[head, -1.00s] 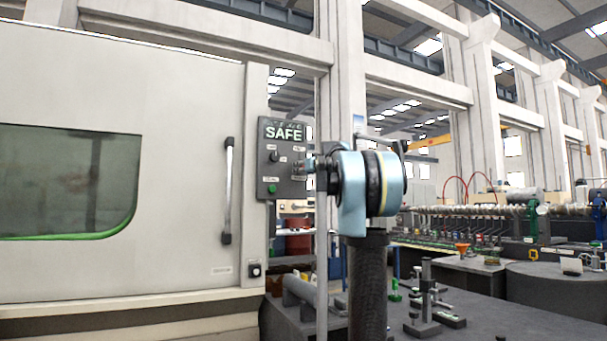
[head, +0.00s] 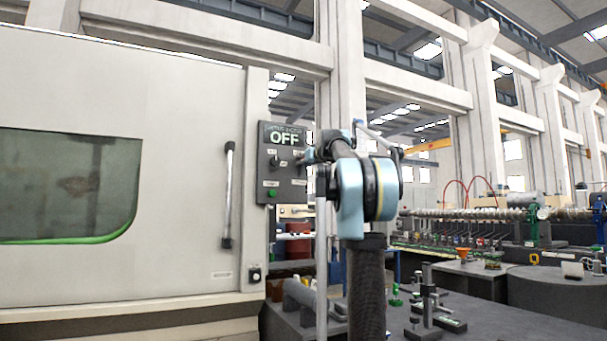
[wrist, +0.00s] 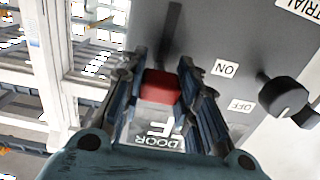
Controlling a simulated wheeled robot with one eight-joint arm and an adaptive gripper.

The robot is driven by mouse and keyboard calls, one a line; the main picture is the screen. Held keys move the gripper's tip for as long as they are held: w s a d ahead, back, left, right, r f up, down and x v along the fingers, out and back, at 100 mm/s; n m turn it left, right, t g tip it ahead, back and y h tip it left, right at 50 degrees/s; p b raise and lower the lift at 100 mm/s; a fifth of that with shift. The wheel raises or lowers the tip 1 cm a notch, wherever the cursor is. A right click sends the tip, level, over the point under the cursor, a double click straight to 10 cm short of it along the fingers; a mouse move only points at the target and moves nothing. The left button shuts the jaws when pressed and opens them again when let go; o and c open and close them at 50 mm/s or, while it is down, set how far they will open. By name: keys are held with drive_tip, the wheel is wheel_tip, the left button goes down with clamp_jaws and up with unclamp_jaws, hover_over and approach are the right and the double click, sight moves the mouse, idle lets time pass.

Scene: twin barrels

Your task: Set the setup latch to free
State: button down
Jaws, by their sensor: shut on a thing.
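A dark grey control panel (head: 267,178) stands right of the machine door, and its display (head: 284,138) reads OFF. In the wrist view, a red block (wrist: 160,87) at the panel sits between my gripper's (wrist: 162,88) two fingers, which are shut on it. It seems to be the setup latch's tab, but its setting cannot be told. A label partly reading DOOR (wrist: 164,137) shows upside down between the fingers, partly hidden. In the head view my gripper (head: 304,157) is at the panel's right edge, small and partly hidden by my arm.
A black knob (wrist: 288,98) with ON and OFF labels is close beside my gripper. A green button (head: 271,193) is lower on the panel. The door's vertical handle (head: 228,195) is to the left. A dark bench (head: 480,318) with fixtures lies at the lower right.

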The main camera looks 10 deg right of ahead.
drive_tip(key=shift+r, duration=0.4)
drive_tip(key=c, duration=1.2)
unclamp_jaws()
drive_tip(key=shift+s, duration=0.1)
drive_tip(key=v, duration=1.1)
drive_tip(key=shift+s, duration=0.25)
drive_tip(key=shift+d, duration=0.15)
